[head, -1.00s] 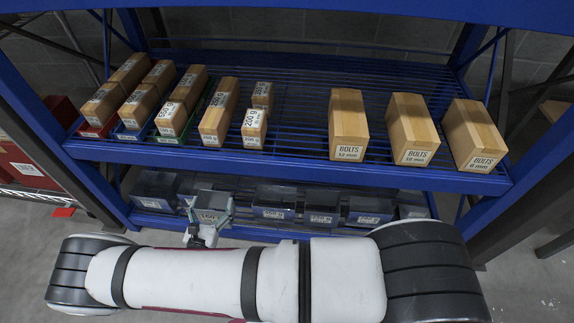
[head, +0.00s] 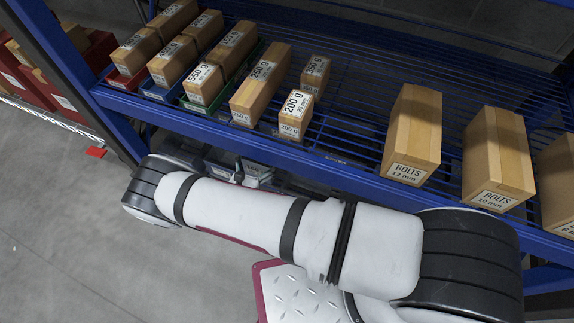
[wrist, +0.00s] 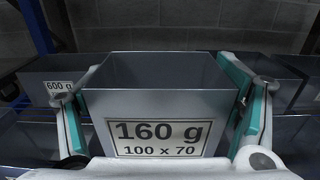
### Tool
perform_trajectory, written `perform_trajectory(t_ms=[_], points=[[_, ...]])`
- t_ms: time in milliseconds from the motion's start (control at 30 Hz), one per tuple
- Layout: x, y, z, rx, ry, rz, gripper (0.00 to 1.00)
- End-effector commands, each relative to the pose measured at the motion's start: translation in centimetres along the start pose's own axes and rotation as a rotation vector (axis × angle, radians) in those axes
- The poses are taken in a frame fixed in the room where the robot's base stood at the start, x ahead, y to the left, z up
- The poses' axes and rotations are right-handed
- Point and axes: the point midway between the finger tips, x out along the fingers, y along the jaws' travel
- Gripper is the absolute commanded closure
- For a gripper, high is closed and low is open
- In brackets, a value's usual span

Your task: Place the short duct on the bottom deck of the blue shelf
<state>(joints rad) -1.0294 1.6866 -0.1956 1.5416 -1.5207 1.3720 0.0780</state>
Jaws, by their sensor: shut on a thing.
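In the wrist view, a grey, open-topped, box-like duct (wrist: 150,82) labelled "160 g 100 x 70" sits upright between the two teal-padded fingers of my gripper (wrist: 160,110). The gripper is shut on its left and right sides. The blue shelf (head: 330,162) fills the upper part of the head view. Its bottom deck is mostly hidden there behind my white arm and the deck above. I cannot tell whether the duct's base touches the deck.
Similar grey boxes stand close on both sides in the wrist view, one labelled "600 g" (wrist: 50,85). The upper deck carries cardboard boxes, including a "BOLTS 12 mm" box (head: 413,130). Open floor (head: 70,230) lies at the left. Red bins (head: 85,65) stand beyond.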

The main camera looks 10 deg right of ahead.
Motion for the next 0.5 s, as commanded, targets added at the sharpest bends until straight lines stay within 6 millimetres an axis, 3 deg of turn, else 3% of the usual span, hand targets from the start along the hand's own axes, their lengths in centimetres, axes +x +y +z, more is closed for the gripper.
perform_trajectory(t_ms=[233,500], points=[[0.0,-0.1,-4.6,-0.001,-0.001,0.0,0.54],[0.0,-0.1,-6.7,-0.001,0.0,0.0,0.54]])
